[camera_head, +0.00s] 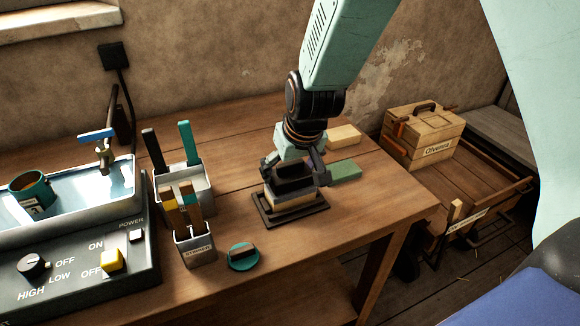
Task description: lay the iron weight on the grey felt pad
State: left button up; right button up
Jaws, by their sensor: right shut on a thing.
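My right gripper (295,173) comes down from the top of the view over the wooden table. Its two fingers are shut on a dark block, which looks like the iron weight (292,184). The block is level, directly over a pale stack (292,201) in a dark, flat frame (298,217). I cannot tell whether the block touches the stack. No grey felt pad stands out clearly; a flat green block (345,171) lies just right of the gripper. My left gripper is not in view.
A beige block (343,136) lies behind the gripper. Left are tool holders (196,250), a teal dish (243,258) and a sink unit with a control panel (75,270). A wooden case (425,132) stands beyond the table's right edge. The table's front right is clear.

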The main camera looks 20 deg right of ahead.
jog(key=shift+r, duration=0.1)
jog(key=o, duration=1.5)
jog(key=shift+o, duration=0.2)
jog(key=shift+s, duration=0.1)
jog(key=shift+s+r, duration=0.1)
jog(key=shift+r, duration=0.2)
jog(key=v, duration=1.1)
jog(key=shift+s+r, duration=0.15)
jog(key=shift+s, duration=0.05)
jog(key=shift+w, duration=0.1)
